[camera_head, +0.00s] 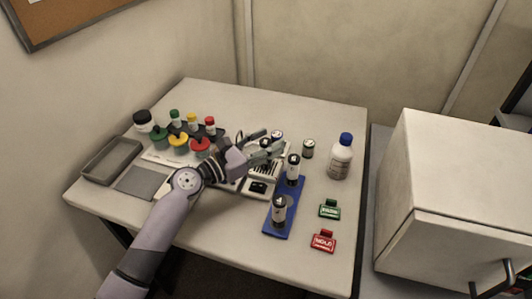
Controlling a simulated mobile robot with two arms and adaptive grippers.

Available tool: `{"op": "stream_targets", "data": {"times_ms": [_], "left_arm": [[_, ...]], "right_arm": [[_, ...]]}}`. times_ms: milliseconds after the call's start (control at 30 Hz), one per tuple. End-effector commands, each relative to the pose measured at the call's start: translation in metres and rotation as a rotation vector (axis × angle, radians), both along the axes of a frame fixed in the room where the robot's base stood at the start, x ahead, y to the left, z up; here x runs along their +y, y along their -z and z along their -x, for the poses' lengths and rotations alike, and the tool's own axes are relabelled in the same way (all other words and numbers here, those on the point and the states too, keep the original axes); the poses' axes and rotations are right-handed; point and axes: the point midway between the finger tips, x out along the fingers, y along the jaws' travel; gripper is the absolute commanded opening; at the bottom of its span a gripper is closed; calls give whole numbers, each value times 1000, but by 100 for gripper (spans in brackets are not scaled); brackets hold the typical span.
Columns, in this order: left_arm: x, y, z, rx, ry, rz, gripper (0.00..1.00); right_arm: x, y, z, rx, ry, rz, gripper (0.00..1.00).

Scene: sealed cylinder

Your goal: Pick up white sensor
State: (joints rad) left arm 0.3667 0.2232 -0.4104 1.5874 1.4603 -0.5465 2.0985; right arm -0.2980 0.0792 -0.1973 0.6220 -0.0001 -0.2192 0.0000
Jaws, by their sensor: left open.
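My left gripper (264,146) is open. It reaches in from the left over the middle of the table, above a white device (258,187) with slots and a black panel. The gripper and wrist hide part of this device. I cannot tell for sure which item is the white sensor. Two black and white cylinders (293,168) and (279,211) stand upright on a blue holder (283,231), right of the gripper. My right gripper is not in view.
Another cylinder (308,149) and a white bottle with a blue cap (340,160) stand at the back right. Green (329,209) and red (323,241) tags lie at the front right. A grey tray (112,160) and several colour-capped containers (178,143) are at left.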

Motion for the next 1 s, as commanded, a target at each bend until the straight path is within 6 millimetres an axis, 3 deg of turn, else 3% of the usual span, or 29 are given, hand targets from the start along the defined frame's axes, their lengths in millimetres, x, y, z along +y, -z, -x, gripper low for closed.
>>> {"op": "stream_targets", "data": {"times_ms": [133, 867, 1000], "left_arm": [[0, 0, 0, 0, 0, 0, 50], [0, 0, 0, 0, 0, 0, 1], [0, -1, 0, -1, 0, 1, 0]], "right_arm": [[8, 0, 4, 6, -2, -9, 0], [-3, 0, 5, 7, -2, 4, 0], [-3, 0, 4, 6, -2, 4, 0]]}}
